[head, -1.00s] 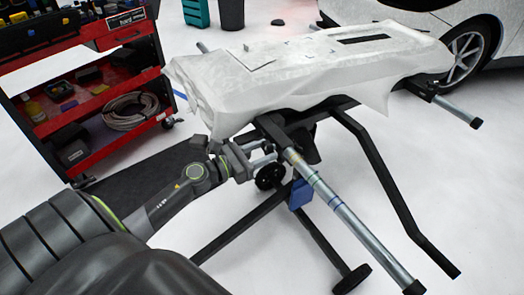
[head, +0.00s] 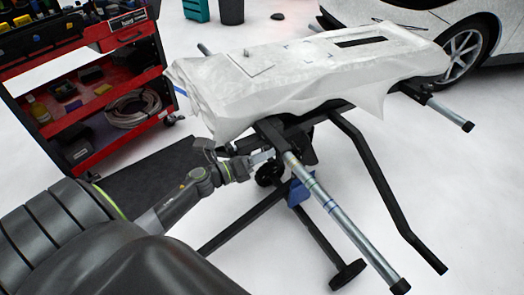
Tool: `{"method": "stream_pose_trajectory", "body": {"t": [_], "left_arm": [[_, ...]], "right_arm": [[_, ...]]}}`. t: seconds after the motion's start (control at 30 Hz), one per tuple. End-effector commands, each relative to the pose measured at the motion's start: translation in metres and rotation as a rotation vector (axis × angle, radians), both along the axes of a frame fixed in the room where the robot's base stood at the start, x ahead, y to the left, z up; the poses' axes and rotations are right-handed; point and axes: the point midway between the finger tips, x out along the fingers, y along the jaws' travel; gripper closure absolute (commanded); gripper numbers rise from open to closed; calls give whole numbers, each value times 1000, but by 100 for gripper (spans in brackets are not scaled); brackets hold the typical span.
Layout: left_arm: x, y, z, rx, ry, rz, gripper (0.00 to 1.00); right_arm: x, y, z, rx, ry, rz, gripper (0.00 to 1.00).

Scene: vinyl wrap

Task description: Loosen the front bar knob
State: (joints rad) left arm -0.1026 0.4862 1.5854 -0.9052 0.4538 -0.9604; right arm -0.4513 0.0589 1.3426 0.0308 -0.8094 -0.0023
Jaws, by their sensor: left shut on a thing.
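The stand (head: 375,180) is a black frame on wheels, with a white-covered panel (head: 300,70) on top. The silver front bar (head: 335,210) slopes from under the panel's near end down to the lower right, ending in a black cap. My left gripper (head: 266,157) is at the black clamp (head: 270,132) at the bar's upper end, just below the panel edge. It is shut on the front bar knob, which is mostly hidden by the fingers and clamp. My right gripper is not in view.
A red tool cart (head: 95,95) with tools and a coiled hose (head: 133,108) stands at the left. A white car (head: 425,25) is behind at the right. The white floor at right is clear.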

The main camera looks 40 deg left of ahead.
Motion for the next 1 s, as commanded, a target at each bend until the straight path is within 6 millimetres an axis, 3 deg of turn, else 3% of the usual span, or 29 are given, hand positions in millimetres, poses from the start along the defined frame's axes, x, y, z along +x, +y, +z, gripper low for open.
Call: {"method": "stream_pose_trajectory", "body": {"t": [0.4,1.0], "left_arm": [[0,0,4,-348,159,1,79],[0,0,5,-865,394,2,79]], "right_arm": [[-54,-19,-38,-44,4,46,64],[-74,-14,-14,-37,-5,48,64]]}}
